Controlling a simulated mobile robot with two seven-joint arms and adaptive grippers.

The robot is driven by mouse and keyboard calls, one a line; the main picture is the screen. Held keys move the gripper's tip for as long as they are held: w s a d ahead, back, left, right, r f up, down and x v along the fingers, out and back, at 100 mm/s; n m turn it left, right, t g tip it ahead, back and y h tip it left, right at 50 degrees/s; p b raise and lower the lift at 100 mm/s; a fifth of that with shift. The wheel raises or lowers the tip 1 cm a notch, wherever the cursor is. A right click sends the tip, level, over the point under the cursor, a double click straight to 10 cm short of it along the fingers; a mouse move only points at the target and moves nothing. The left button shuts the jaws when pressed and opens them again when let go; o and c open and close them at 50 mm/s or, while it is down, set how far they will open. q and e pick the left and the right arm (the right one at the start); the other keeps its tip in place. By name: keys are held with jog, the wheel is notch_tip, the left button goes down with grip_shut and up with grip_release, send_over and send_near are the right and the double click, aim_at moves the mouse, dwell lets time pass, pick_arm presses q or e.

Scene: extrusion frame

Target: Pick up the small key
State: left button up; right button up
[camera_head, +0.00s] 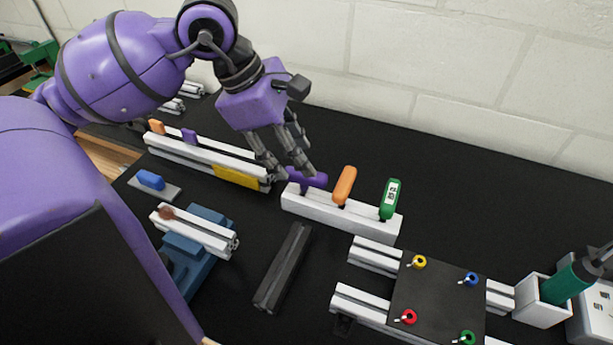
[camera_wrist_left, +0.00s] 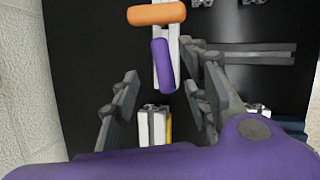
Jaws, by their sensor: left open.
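Three handled keys stand in a row in a white slotted holder (camera_head: 330,218): a purple one (camera_head: 316,180), an orange one (camera_head: 345,185) and a green one (camera_head: 390,198) with a pale label. No label reads small; the purple one looks lowest, partly covered by my fingers. My left gripper (camera_head: 296,175) is open at the purple key, with its fingertips close to the handle. In the left wrist view the purple handle (camera_wrist_left: 163,66) lies just ahead of and between the spread fingers, and the orange handle (camera_wrist_left: 156,15) is beyond it.
A black bar (camera_head: 283,268) lies in front of the holder. A dark plate (camera_head: 435,295) with coloured rings sits on rails at the right. A green-handled tool (camera_head: 567,283) stands in a white box. Rails and a blue block (camera_head: 151,180) are left. A brick wall stands behind.

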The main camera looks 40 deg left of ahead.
aim_at(320, 181)
pick_arm(q)
jog(key=x, duration=0.5)
jog(key=shift+s+f, duration=0.15)
jog(key=shift+f, duration=0.45)
jog(key=shift+c, duration=2.1)
jog(key=c, duration=0.6)
grip_shut()
pick_arm(e)
jog(key=shift+a+r, duration=0.15)
